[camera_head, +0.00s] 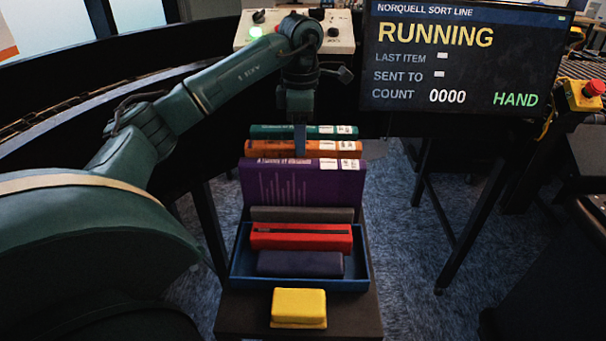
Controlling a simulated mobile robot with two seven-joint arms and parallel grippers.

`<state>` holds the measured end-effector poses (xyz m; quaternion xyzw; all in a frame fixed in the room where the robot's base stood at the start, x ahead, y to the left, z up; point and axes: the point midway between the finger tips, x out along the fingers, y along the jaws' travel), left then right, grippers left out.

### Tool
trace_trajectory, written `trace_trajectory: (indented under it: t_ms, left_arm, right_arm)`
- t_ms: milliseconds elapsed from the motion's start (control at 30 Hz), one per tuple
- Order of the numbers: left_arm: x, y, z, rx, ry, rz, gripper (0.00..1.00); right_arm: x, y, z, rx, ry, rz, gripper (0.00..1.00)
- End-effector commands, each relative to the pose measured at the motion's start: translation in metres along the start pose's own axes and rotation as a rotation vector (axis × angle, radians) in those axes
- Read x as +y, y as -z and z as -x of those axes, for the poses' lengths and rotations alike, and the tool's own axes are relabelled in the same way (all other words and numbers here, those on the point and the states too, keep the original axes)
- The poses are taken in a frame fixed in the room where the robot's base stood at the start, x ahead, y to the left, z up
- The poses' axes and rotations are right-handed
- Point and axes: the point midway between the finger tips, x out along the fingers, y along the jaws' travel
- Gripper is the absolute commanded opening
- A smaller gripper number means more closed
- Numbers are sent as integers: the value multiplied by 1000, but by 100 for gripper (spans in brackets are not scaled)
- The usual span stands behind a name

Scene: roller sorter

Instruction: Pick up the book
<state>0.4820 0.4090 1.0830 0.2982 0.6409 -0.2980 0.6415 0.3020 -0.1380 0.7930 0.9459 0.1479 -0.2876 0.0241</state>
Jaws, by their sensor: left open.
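Several books stand in a row on a narrow dark stand, one behind another. At the back is a teal book (270,131), then an orange book (265,149). In front of them a larger purple book (290,184) shows its cover. My left gripper (300,142) points down from above among the back books. It is open, with one finger showing in front of the orange book and just behind the purple book's top edge. The other finger is hidden, and I cannot tell whether it touches a book. My right gripper is not in view.
A blue tray (300,284) holds a red item (300,238) and a dark navy item (300,264); a grey item (300,214) is behind them. A yellow block (298,307) sits at the stand's front. A screen (465,60) reading RUNNING is at right; a control box (338,35) is behind.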

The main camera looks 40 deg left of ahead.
Motion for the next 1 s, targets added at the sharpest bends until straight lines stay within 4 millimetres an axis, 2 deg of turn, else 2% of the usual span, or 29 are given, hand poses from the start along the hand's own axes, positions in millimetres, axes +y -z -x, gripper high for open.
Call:
trace_trajectory:
  t_ms: [300,433,633,1000]
  left_arm:
    - [-3,-4,-43,3,3,-1,55]
    - [-2,-4,-50,0,1,-1,55]
    - [-2,-4,-51,0,0,-1,55]
    - [-2,-4,-50,0,0,-1,24]
  right_arm:
    - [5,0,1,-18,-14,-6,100]
    - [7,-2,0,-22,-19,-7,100]
    - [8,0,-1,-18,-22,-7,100]
    - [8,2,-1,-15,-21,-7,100]
